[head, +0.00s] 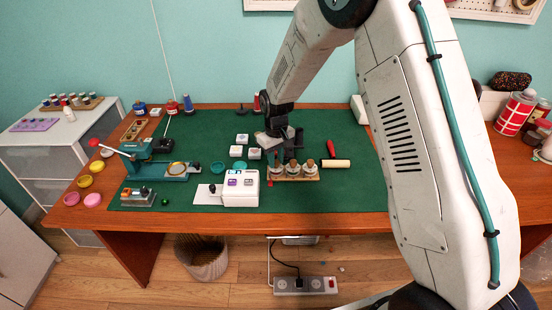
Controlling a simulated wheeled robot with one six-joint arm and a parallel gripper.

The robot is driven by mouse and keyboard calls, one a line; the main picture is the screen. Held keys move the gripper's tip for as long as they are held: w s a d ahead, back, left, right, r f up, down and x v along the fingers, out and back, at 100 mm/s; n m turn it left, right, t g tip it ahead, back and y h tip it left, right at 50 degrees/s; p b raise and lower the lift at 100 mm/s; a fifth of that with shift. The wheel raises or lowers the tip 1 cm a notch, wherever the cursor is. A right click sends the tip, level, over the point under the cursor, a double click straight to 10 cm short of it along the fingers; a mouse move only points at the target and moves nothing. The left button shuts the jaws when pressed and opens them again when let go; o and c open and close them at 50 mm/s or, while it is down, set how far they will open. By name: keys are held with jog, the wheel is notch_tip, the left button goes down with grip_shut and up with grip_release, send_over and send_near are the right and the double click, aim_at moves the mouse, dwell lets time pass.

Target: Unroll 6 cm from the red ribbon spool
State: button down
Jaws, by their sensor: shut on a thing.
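A wooden stand (316,178) on the green mat holds a row of pale round spools with brown tops, among them the right one (310,170). A small red strip (270,183) shows at the stand's front left; it may be the red ribbon's end, but I cannot tell. My gripper (282,158) points down just behind and above the stand's left part. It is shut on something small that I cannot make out. The fingertips and the left spool are partly hidden against each other.
A white box with small displays (241,190) stands left of the stand. A cream roller (335,163) and a red-handled tool (331,146) lie to the right. A teal press (174,171) stands on the left. The mat's (345,195) front right is clear.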

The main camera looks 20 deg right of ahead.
jog(key=n, duration=0.5)
jog(key=shift+n, duration=0.3)
jog(key=n, duration=1.3)
jog(key=shift+n, duration=0.3)
jog(key=c, duration=1.2)
grip_release()
jog(key=shift+c, duration=0.2)
